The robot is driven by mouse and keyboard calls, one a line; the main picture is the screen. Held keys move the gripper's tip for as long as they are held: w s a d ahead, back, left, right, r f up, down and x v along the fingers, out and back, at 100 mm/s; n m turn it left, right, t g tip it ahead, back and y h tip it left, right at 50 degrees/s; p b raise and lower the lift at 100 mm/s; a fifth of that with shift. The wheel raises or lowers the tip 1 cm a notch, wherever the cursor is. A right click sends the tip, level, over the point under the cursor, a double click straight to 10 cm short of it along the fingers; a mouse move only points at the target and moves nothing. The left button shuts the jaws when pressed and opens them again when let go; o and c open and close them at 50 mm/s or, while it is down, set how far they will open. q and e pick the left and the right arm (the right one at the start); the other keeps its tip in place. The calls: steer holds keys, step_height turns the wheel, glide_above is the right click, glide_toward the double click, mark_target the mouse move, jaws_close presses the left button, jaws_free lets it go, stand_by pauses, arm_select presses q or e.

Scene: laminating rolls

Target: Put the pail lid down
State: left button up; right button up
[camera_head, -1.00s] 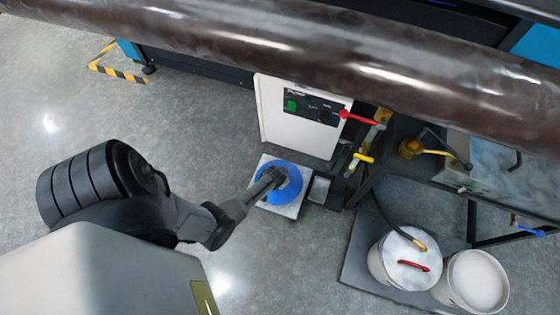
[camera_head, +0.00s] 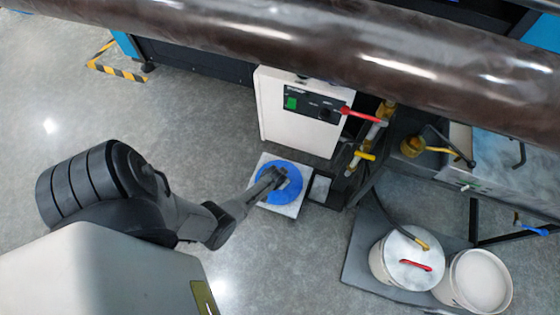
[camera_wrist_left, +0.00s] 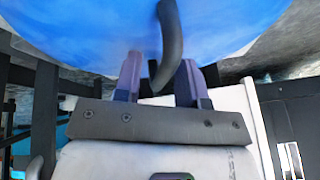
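The pail lid (camera_head: 268,192) is a round blue disc. In the head view it lies over a pale square plate (camera_head: 290,209) on the floor, which shows around its edges. My left gripper (camera_head: 280,175) is over the lid's middle. In the left wrist view the blue lid (camera_wrist_left: 75,28) fills the top, with a dark curved handle (camera_wrist_left: 170,40) crossing it. My left gripper's fingers (camera_wrist_left: 160,82) stand apart, one on each side of the handle's end, with a gap visible on the left side. My right gripper is not in view.
A white control box (camera_head: 297,128) stands just behind the plate. A large brown roll (camera_head: 300,40) spans the top. At right, a pail with a pale lid and red handle (camera_head: 415,265) stands beside another pail (camera_head: 478,281) on a dark mat (camera_head: 358,250). Floor at left is clear.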

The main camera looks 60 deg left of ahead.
arm_select(q)
steer(key=shift+r, duration=0.1)
steer(key=shift+r+p, duration=0.3)
steer(key=s+d+r+m+p, duration=0.1)
steer(key=s+d+r+p, duration=0.15)
steer(key=r, duration=0.55)
steer(key=s+d+r+p, duration=0.1)
steer(key=d+r+p, duration=0.15)
steer(key=r, duration=0.55)
steer(key=s+d+r+m+p, duration=0.15)
steer(key=r+p, duration=0.25)
steer(key=r, duration=0.4)
steer(key=s+d+r+m+h, duration=0.3)
steer(key=s+d+r, duration=0.6)
steer(key=d+r, duration=0.4)
step_height(320, 180, up, 2)
steer(key=shift+s+d+r+h, duration=0.1)
steer(key=shift+s+d+h, duration=0.2)
steer(key=shift+s, duration=0.1)
